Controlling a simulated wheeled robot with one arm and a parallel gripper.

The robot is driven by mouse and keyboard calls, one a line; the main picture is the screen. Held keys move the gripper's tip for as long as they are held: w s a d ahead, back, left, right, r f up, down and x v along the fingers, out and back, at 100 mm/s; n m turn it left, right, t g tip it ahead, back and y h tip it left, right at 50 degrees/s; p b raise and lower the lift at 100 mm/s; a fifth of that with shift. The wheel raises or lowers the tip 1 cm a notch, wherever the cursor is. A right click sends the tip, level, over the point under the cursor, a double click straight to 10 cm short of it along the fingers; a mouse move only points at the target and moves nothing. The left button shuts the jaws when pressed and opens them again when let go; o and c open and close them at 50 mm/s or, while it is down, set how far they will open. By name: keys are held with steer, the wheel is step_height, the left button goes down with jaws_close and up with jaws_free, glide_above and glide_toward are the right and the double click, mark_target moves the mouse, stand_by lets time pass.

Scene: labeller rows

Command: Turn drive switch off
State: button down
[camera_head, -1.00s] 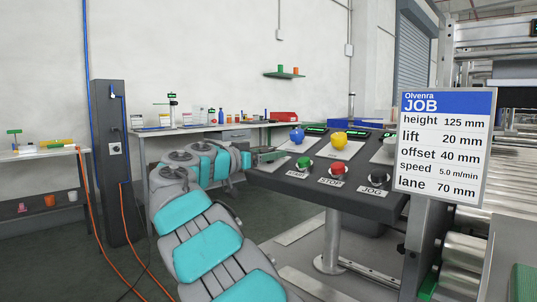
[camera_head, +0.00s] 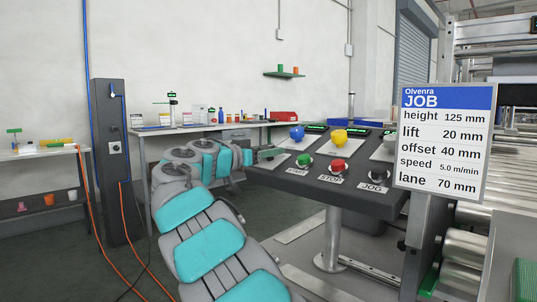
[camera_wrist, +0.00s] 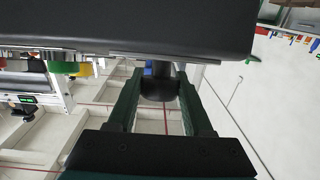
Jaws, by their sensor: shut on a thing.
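A dark rounded knob (camera_wrist: 158,88) on a short stem sticks out from the underside or edge of a dark panel (camera_wrist: 130,25) in the wrist view. My gripper (camera_wrist: 160,98) has one finger on each side of the knob and is shut on it. No label shows on the knob, so I cannot read whether it is the drive switch or how it is set. In the head view my gripper (camera_head: 268,155) is small, at the left edge of the sloping console (camera_head: 285,178), and the knob is not made out there.
The console top carries a green button (camera_head: 304,160), a red button (camera_head: 338,166) and a black JOG button (camera_head: 376,171), plus blue (camera_head: 297,134) and yellow (camera_head: 339,139) knobs. A job sign (camera_head: 443,145) stands at right. A bench (camera_head: 200,130) is behind.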

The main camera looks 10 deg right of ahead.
steer(key=n+t+b, duration=0.1)
steer(key=n+t+y+b, duration=0.1)
steer(key=shift+d+f+y+b, duration=0.1)
steer(key=shift+f+y+b, duration=0.2)
steer(key=shift+b, duration=0.1)
steer(key=shift+s+n+t+y+b, duration=0.1)
steer(key=shift+n+t+y+b, duration=0.6)
steer(key=shift+n+y, duration=0.25)
steer(key=shift+r+n+t+y, duration=0.25)
steer(key=shift+n+t+y, duration=0.25)
steer(key=shift+n+y, duration=0.6)
steer(key=n+y+p, duration=0.1)
steer(key=n+t+y+p, duration=0.1)
steer(key=n+y, duration=0.1)
steer(key=shift+r+y, duration=0.25)
steer(key=shift+r, duration=0.1)
steer(key=n+y+p, duration=0.1)
steer(key=p, duration=0.1)
steer(key=n+y+p, duration=0.1)
steer(key=p, duration=0.1)
steer(key=shift+a+n+y, duration=0.2)
steer(key=shift+n+y, duration=0.05)
steer(key=shift+y, duration=0.05)
steer(key=shift+f+n+y+p, duration=0.2)
steer(key=shift+n+y+p, duration=0.1)
steer(key=shift+p, duration=0.3)
steer(key=shift+f, duration=0.15)
